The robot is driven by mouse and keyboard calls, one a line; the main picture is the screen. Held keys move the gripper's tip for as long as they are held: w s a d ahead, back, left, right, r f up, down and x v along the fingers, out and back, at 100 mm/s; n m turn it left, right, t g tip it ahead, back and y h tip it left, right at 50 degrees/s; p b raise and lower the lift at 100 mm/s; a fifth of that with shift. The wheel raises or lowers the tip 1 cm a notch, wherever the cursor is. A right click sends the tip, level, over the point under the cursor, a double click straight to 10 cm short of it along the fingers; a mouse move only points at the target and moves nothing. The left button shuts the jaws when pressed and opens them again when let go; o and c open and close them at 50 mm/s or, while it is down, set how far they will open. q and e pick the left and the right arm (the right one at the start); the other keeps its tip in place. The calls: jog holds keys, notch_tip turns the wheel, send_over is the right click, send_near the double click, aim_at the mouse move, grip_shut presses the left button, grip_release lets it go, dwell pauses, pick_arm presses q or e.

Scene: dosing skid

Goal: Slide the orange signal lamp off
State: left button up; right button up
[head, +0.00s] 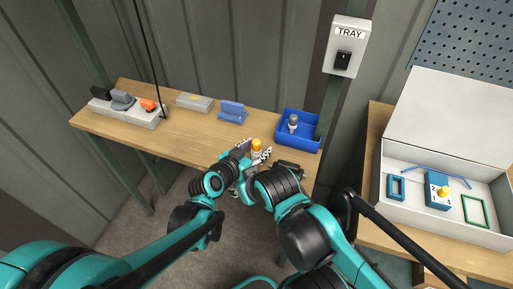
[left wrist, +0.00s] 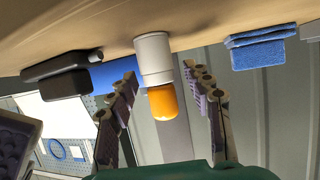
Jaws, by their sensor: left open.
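The orange signal lamp (head: 256,145) has an orange dome on a white cylindrical base and stands at the front edge of the wooden bench. In the left wrist view, which is upside down, the lamp (left wrist: 163,101) shows between the fingers. My left gripper (head: 254,154) is open around the lamp, one finger on each side; in the left wrist view (left wrist: 162,98) gaps show between fingers and lamp. My right arm reaches in close beside it, but I cannot make out its fingers clearly.
A blue tray (head: 311,146) holding a grey knobbed piece stands behind right. A black object (head: 290,169) lies right of the lamp. A blue block (head: 232,111), a grey box (head: 195,102) and a switch unit (head: 127,112) sit left. An open white case (head: 440,222) is far right.

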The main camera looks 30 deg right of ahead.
aim_at(256, 141)
pick_arm(q)
jog(key=shift+a, duration=0.1)
jog(key=shift+c, duration=0.9)
grip_shut()
jog(key=shift+r, duration=0.1)
jog(key=shift+r+p, duration=2.35)
jog(key=shift+r, duration=0.55)
